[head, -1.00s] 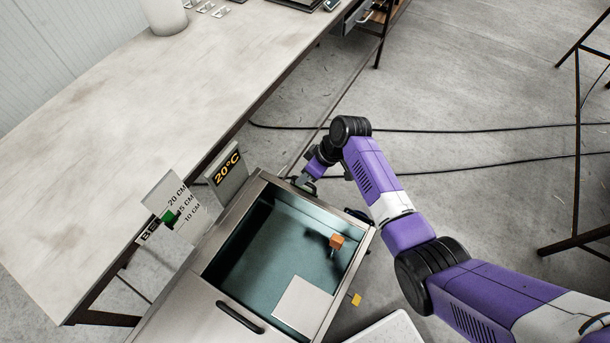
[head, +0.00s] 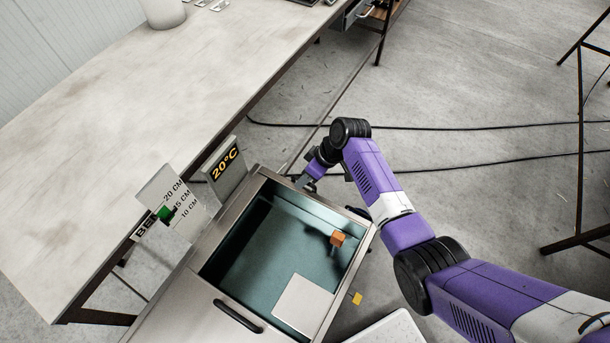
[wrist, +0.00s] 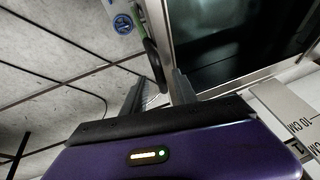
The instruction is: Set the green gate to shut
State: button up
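A small green block (head: 165,213) sits on the white scale plate marked 20, 15 and 10 CM, left of the steel tank (head: 183,300). I cannot tell whether it is the green gate. My gripper (head: 304,181) is low at the tank's far edge, partly hidden by my wrist. In the wrist view, its two fingers (wrist: 160,88) are apart, beside the tank wall. A black curved bar (wrist: 152,60) shows between or just beyond them; contact cannot be told. A pale part with a blue round label (wrist: 122,23) and a bit of green is at the top.
The open tank holds an orange block (head: 337,238) and a pale square plate (head: 303,302). A 20°C sign (head: 226,166) stands at its left edge. A long table (head: 150,130) is on the left.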

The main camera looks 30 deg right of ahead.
jog(key=shift+r, duration=0.15)
jog(key=v, duration=0.7)
jog(key=shift+d+r, duration=0.2)
jog(key=shift+r, duration=0.1)
jog(key=shift+s, duration=0.1)
